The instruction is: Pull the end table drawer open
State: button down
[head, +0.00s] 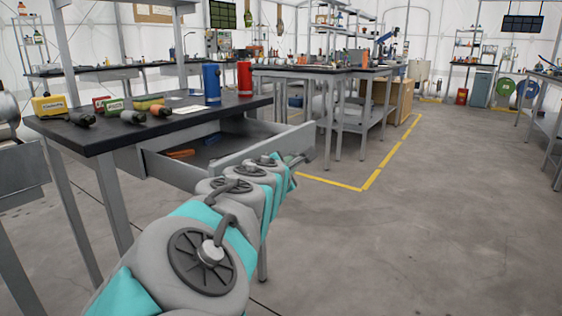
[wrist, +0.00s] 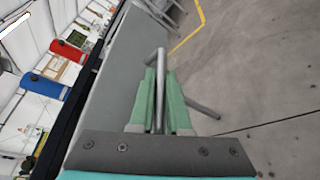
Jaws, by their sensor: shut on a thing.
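The end table (head: 190,112) has a dark top and grey metal legs, and stands at the left in the head view. Its grey drawer (head: 300,148) is pulled well out, and its inside shows with an orange item and a blue item in it. In the wrist view the drawer front (wrist: 108,88) runs along the left of my gripper. My gripper (wrist: 162,75) has its two green fingers shut around the grey bar handle (wrist: 161,57) of the drawer. In the head view my arm hides part of the drawer front, and the fingers are hard to make out.
On the table top stand a blue cylinder (head: 211,83), a red cylinder (head: 244,78), a yellow box (head: 48,105) and several small tools. Another workbench (head: 330,72) stands behind. The floor at the right (head: 430,220) is clear, with a yellow line (head: 390,160) on it.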

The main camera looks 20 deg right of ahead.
jog(key=shift+s, duration=0.1)
dwell(0.3)
jog(key=c, duration=0.9)
grip_release()
